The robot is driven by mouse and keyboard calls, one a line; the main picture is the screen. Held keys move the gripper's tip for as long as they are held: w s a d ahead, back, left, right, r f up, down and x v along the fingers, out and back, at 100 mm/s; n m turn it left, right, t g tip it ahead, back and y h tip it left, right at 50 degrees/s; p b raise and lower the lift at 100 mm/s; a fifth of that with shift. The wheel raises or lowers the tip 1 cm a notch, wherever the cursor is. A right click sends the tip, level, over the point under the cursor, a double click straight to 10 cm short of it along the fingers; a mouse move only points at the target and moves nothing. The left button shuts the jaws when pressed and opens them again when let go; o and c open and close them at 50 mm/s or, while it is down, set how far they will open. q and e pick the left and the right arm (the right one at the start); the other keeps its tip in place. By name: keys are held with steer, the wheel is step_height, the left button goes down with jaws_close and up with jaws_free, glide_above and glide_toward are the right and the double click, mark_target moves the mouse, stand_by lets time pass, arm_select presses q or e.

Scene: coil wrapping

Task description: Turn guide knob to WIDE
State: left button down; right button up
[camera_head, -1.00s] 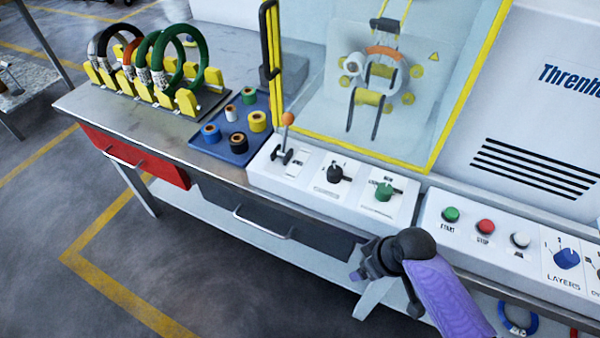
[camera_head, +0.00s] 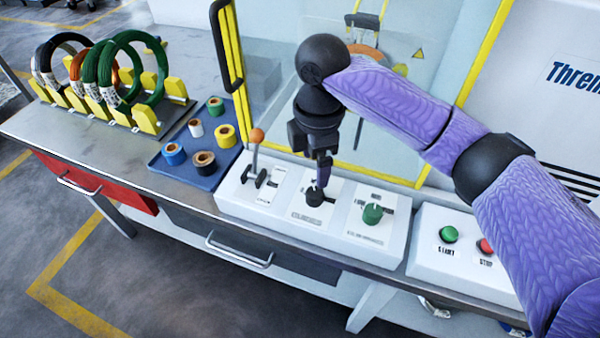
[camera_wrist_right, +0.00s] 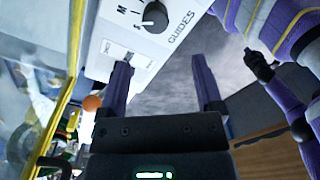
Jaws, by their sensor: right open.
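The guide knob (camera_head: 314,197) is a black round knob on the middle white panel, marked GUIDES. My right gripper (camera_head: 323,172) points down just above it in the head view and hides part of the panel. In the right wrist view the knob (camera_wrist_right: 155,16) is at the top edge, beyond the fingertips and not between them. The right gripper (camera_wrist_right: 158,75) is open and empty there. The knob's setting cannot be read clearly. A black gripper-like part (camera_wrist_right: 262,65) on a purple arm, possibly my left, shows at the right of the wrist view.
An orange-tipped lever (camera_head: 256,150) stands left of the knob and a green knob (camera_head: 372,213) right of it. A blue tray (camera_head: 190,145) of spools and a coil rack (camera_head: 120,115) are farther left. A glass guard (camera_head: 270,100) stands behind.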

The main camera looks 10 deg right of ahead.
mark_target(315, 192)
steer(key=shift+w+d+r, duration=0.15)
steer(key=shift+w, duration=0.25)
steer(key=f+b, duration=0.2)
steer(key=f, duration=0.2)
steer(key=f+b, duration=0.2)
steer(key=f, duration=0.2)
steer(key=shift+s+f, duration=0.2)
steer(key=shift+f, duration=0.55)
arm_select(q)
steer(key=shift+g, duration=0.4)
steer(key=s+f, duration=0.1)
steer(key=f, duration=0.1)
steer(key=s+a+f, duration=0.1)
steer(key=f, duration=0.1)
steer(key=shift+s+a, duration=0.2)
arm_select(e)
steer(key=shift+c, duration=0.7)
arm_select(q)
steer(key=shift+w, duration=0.3)
arm_select(e)
steer(key=shift+r, duration=0.1)
jaws_close()
